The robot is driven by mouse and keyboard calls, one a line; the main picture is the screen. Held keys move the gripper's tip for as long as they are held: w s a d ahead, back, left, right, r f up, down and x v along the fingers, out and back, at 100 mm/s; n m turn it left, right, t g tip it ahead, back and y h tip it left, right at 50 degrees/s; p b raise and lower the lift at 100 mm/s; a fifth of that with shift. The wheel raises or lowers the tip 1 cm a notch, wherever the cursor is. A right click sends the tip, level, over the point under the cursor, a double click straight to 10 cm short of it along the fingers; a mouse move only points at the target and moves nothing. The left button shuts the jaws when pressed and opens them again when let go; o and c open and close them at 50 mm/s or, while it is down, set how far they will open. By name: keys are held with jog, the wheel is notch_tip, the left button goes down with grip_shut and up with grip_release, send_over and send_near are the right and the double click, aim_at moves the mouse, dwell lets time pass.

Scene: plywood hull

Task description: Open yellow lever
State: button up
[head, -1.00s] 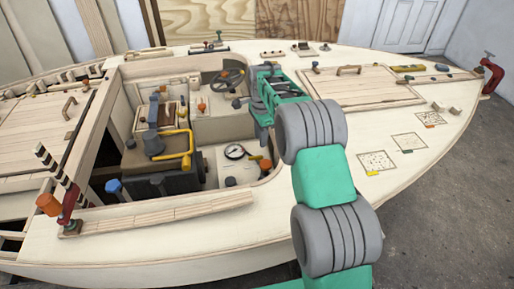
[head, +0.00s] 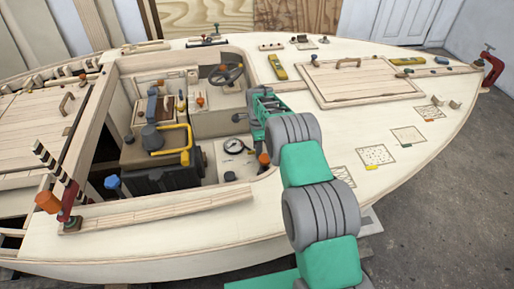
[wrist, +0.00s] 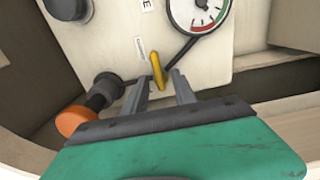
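The yellow lever (wrist: 157,72) is on a pale panel inside the cockpit, below a round gauge (wrist: 198,12) in the wrist view. A dark rod slants close behind it. My gripper (wrist: 162,86) is open, with its two grey fingers reaching toward the panel on either side of the lever. I cannot tell whether either finger touches it. In the head view my green and grey arm reaches down into the cockpit next to the gauge (head: 233,146), and the lever is mostly hidden there.
An orange-ended knob (wrist: 76,122) sits close to the left of my gripper. A dark engine block (head: 160,180) with a yellow pipe (head: 187,140) stands left of the gauge. Wooden cockpit edges surround my arm.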

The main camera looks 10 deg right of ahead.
grip_shut()
jog(key=shift+n+b, duration=0.3)
dwell(0.4)
jog(key=n+b, duration=0.2)
jog(key=n, duration=0.1)
jog(key=shift+s+f, duration=0.1)
jog(key=n+b, duration=0.2)
jog(key=n, duration=0.3)
jog(key=shift+s, duration=0.15)
jog(key=shift+n, duration=0.3)
jog(key=shift+o, duration=0.2)
grip_release()
jog(key=shift+r, duration=0.2)
